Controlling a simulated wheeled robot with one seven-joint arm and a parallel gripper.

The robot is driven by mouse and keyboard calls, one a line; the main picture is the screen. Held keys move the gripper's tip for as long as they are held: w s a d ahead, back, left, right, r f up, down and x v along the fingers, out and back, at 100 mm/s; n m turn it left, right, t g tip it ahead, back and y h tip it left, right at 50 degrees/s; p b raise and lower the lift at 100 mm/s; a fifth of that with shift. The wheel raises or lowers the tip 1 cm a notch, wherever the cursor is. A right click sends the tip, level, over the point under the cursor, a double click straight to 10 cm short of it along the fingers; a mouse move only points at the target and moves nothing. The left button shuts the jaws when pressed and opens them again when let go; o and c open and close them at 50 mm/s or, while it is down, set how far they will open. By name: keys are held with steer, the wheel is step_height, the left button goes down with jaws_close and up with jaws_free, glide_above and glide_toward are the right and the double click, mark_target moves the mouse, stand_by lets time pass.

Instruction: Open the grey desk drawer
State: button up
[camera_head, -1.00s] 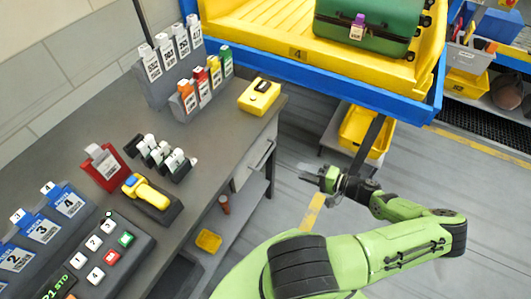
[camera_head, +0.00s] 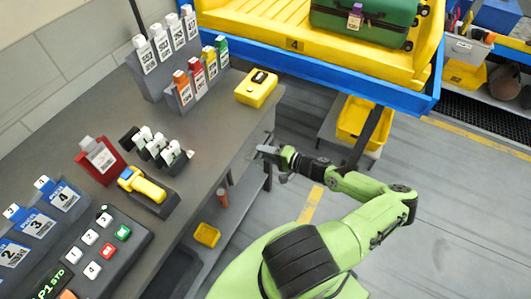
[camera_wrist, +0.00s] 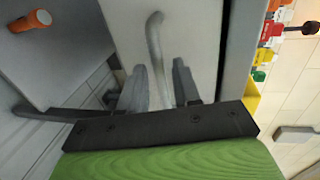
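The grey desk drawer is under the right end of the desk, its pale front partly hidden behind my gripper (camera_head: 268,151) in the head view. In the wrist view the drawer front (camera_wrist: 195,30) fills the upper middle, and its curved bar handle (camera_wrist: 155,42) runs down between my two fingers. My gripper (camera_wrist: 160,75) is open, with one finger on each side of the handle and gaps showing. Whether a finger touches the handle I cannot tell. The drawer looks closed.
The desk top (camera_head: 215,125) holds a yellow box (camera_head: 256,88), a yellow scanner (camera_head: 143,186) and a button panel (camera_head: 103,245). A blue-edged conveyor (camera_head: 330,68) stands behind.

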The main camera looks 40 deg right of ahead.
jaws_close()
steer(key=f+b+v, duration=0.2)
steer(key=v, duration=1.1)
steer(key=s+f+b+v, duration=0.1)
steer(key=f+b+v, duration=0.1)
steer(key=v, duration=1)
steer(key=shift+s+d+f, duration=0.15)
steer(key=shift+s+f, duration=0.3)
steer(key=shift+f, duration=0.25)
steer(key=shift+o, duration=0.9)
jaws_free()
